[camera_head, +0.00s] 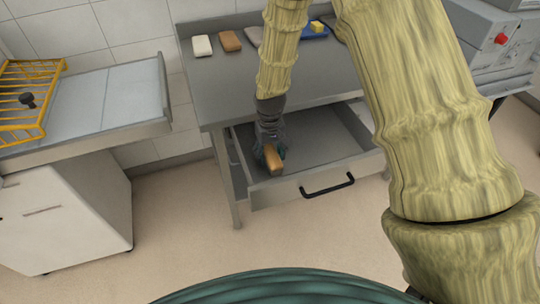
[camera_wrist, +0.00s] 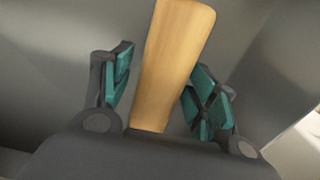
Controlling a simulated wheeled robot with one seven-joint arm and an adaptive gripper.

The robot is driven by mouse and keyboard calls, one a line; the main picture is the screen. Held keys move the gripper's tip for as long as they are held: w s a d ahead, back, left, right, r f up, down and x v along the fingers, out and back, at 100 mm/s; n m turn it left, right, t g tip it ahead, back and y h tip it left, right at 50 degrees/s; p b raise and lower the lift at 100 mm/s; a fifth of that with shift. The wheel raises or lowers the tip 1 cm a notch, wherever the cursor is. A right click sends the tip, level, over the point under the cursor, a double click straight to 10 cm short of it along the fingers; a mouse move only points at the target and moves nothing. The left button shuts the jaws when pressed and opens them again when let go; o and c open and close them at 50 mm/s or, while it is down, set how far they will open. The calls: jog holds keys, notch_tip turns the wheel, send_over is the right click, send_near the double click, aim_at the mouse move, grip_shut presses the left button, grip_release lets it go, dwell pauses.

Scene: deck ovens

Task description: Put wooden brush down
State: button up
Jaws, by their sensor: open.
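The wooden brush (camera_head: 273,159) shows as a tan wooden block in the open drawer (camera_head: 336,124) of the grey metal table, near the drawer's front left part. My gripper (camera_head: 269,155) is down in the drawer around it. In the wrist view the wooden piece (camera_wrist: 170,65) stands between the two teal finger pads of my gripper (camera_wrist: 160,92). The fingers are open, with a gap on the left and a narrower one on the right. Bristles are not visible. I cannot tell if the brush rests fully on the drawer floor.
The drawer front with its black handle (camera_head: 327,186) sticks out from the table (camera_head: 222,88). On the tabletop lie a white block (camera_head: 202,46), a brown block (camera_head: 230,41) and a blue tray (camera_head: 314,34) with a yellow piece.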

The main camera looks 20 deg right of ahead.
aim_at(270, 151)
notch_tip(270, 151, up, 11)
jog(key=shift+b, duration=0.65)
dwell(0.4)
